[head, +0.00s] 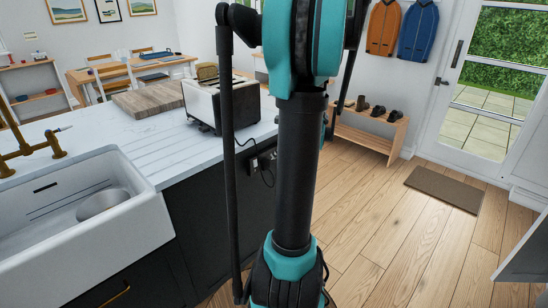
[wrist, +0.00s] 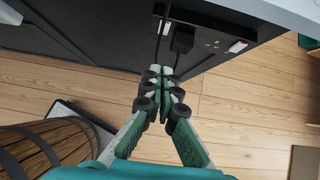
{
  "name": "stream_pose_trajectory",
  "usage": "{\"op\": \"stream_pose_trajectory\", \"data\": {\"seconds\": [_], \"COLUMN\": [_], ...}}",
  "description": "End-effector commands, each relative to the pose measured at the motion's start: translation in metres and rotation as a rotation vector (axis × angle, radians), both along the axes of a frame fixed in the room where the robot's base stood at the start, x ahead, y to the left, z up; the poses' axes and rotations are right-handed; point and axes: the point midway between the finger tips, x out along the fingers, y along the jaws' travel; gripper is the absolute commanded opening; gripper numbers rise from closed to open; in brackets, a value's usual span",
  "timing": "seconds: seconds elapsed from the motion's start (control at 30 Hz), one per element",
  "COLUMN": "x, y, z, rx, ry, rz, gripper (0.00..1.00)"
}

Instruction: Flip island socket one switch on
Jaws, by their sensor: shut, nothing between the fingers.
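The dark island socket (wrist: 205,38) is on the island's dark side panel near the top of the wrist view. A black plug (wrist: 182,40) with a cable sits in it. A white switch with a red mark (wrist: 160,27) is left of the plug, and another such switch (wrist: 238,47) is at the right end. Which one is switch one, and their positions, I cannot tell. The socket also shows small in the head view (head: 262,162), left of my arm. My gripper (wrist: 164,74) is shut and empty, its tips just below the plug in the picture; contact is unclear.
The island's white worktop (head: 145,145) carries a toaster (head: 218,102), whose cable hangs to the socket, and a wooden board (head: 148,98). A sink (head: 80,215) is at left. A round wooden slatted object (wrist: 45,150) is at the wrist view's lower left.

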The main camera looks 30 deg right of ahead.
Motion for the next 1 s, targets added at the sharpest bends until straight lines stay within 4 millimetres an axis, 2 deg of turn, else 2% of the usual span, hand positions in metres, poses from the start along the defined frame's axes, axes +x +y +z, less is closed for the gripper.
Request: {"op": "stream_pose_trajectory", "data": {"seconds": [0.37, 0.57, 0.87, 1.0], "x": [-0.001, -0.005, -0.004, 0.001], "y": [-0.001, -0.002, -0.001, 0.001], "z": [0.0, -0.013, -0.014, -0.021], "rx": [0.0, 0.0, 0.0, -0.001], "ry": [0.0, 0.0, 0.0, 0.001], "rz": [0.0, -0.001, 0.0, 0.002], "gripper": [0.0, 0.0, 0.0, 0.0]}}
